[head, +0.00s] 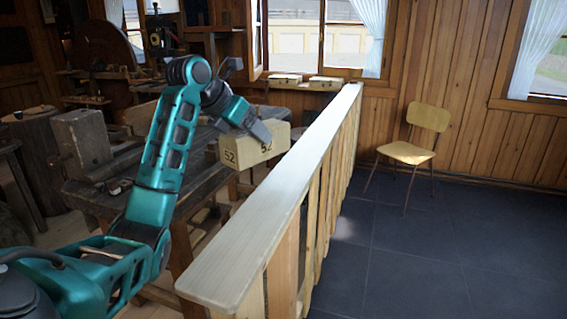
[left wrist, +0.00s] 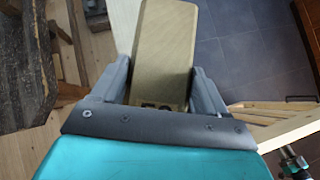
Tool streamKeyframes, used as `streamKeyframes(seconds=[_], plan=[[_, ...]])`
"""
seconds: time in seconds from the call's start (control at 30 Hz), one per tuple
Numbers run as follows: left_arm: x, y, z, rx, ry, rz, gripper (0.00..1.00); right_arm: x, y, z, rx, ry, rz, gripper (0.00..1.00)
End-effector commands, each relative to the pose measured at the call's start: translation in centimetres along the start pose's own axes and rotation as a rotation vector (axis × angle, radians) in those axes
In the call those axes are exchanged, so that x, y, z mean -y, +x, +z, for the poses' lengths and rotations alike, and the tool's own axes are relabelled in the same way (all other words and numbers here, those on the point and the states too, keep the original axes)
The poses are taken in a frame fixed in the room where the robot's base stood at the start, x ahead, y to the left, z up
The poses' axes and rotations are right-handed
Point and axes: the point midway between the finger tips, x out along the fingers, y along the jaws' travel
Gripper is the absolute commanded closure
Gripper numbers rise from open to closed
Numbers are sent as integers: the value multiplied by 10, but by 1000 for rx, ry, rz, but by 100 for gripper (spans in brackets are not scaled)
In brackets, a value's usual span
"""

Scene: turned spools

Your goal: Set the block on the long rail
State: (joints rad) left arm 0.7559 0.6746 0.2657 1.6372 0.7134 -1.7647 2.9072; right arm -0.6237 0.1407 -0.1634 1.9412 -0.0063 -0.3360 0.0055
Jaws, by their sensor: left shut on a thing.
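The block (head: 250,150) is a pale wooden bar with "52" marked on its faces. My left gripper (head: 262,132) is shut on it and holds it in the air, just left of the long rail in the head view. The block (left wrist: 166,45) also shows between the two fingers of my left gripper (left wrist: 158,90) in the left wrist view. The long rail (head: 270,215) is a pale, flat-topped wooden handrail on posts, and its visible top is bare. I cannot tell the exact gap between block and rail.
A dark old workbench (head: 115,170) stands left of the rail. A wooden chair (head: 410,150) stands on the dark tiled floor (head: 430,250) to the right, which is otherwise clear. Pale boxes (head: 326,83) lie by the window behind the rail's far end.

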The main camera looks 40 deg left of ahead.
Motion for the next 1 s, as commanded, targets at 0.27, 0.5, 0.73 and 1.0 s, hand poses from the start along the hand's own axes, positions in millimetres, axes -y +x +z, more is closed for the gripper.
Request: streamKeyframes(seconds=[0.27,0.5,0.73,1.0], plan=[[2,53,-55,-5,-1,-1,70,0,-1,1,3,0,1,63],[3,86,-87,1,-1,0,70,0,-1,1,4,-1,1,63],[3,101,-102,-2,-1,-1,70,-1,-1,2,4,-2,1,63],[4,122,-123,1,-1,0,70,-1,-1,1,4,-2,1,63]])
